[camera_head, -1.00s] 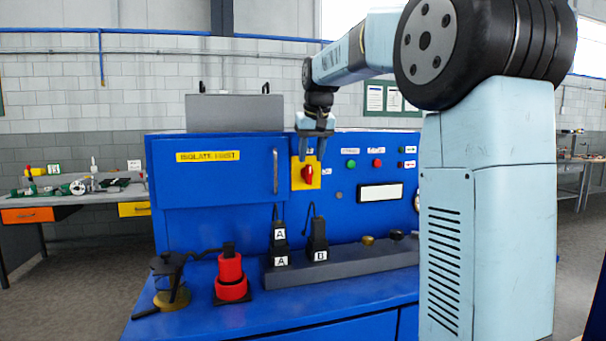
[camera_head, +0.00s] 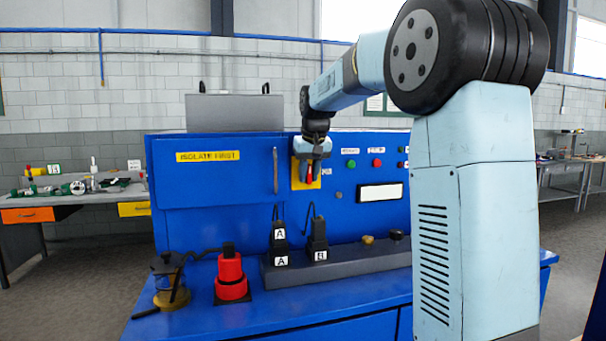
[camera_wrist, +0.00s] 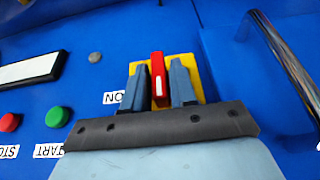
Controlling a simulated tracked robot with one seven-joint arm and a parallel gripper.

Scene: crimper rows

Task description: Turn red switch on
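The red switch (camera_wrist: 158,77) is a rotary handle on a yellow plate (camera_wrist: 193,64) on the blue panel. In the wrist view it stands between the two fingers of my gripper (camera_wrist: 157,85), with a narrow gap showing on each side. An "ON" label (camera_wrist: 115,97) is beside the plate. In the head view my gripper (camera_head: 309,172) is in front of the yellow plate (camera_head: 297,183), and the red switch (camera_head: 309,174) shows only partly between the fingers. The fingers are apart, and I see no clear contact with the switch.
A vertical door handle (camera_head: 275,170) is left of the switch; it also shows in the wrist view (camera_wrist: 288,70). Green (camera_head: 351,163) and red (camera_head: 377,162) buttons are to the right. A red cylinder (camera_head: 230,276) and black lettered blocks (camera_head: 319,240) stand on the bench below.

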